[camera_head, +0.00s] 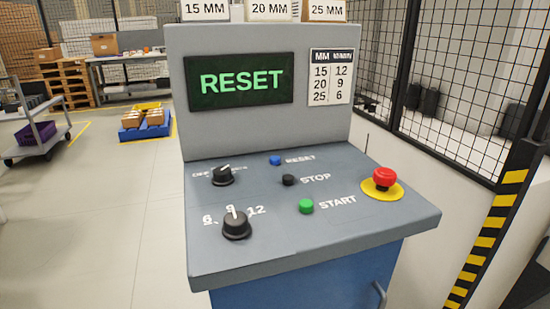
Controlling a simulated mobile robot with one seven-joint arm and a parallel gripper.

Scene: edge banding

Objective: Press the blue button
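The blue button (275,160) is small and sits near the back of the sloped grey control panel (330,235), just left of the printed word RESET. A black button (288,180) marked STOP and a green button (306,206) marked START are in front of it. The screen (240,81) above the panel shows RESET in green letters. My gripper is not in view.
Two black knobs, a rear one (222,176) and a front one (236,225), stand on the panel's left. A red mushroom button (381,179) on a yellow base is at the right. Mesh fencing (460,100) and a striped post (490,235) stand right.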

